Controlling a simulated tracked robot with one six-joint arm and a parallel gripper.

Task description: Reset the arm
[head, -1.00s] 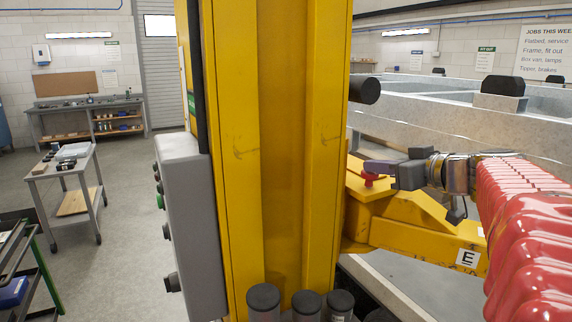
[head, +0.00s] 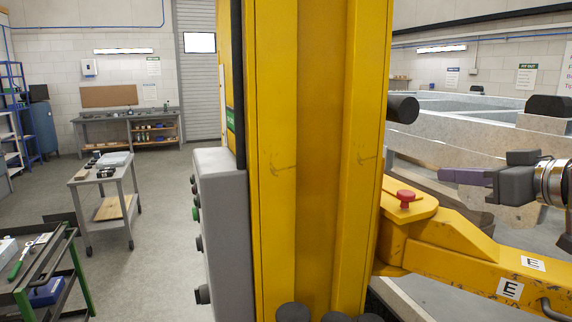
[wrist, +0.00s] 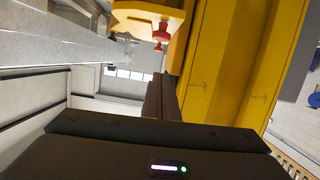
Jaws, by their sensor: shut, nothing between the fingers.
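My gripper (head: 450,175) is at the right of the head view, dark with purplish fingers pointing left. Its fingers are shut together with nothing held. In the wrist view the closed fingers (wrist: 160,97) point up the picture, towards the yellow post. A red knob (head: 405,196) sits on the yellow lift arm (head: 450,245); in the head view the fingertips are to the right of it and slightly higher. The knob also shows beyond the fingers in the wrist view (wrist: 162,32), with a visible gap in the picture. The rest of my arm is mostly out of view.
A yellow lift post (head: 310,150) with a grey control box (head: 220,230) fills the middle. Grey trailer rails (head: 450,145) run behind my gripper. A grey cart (head: 105,172) and a tool trolley (head: 45,265) stand left, with open floor around them.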

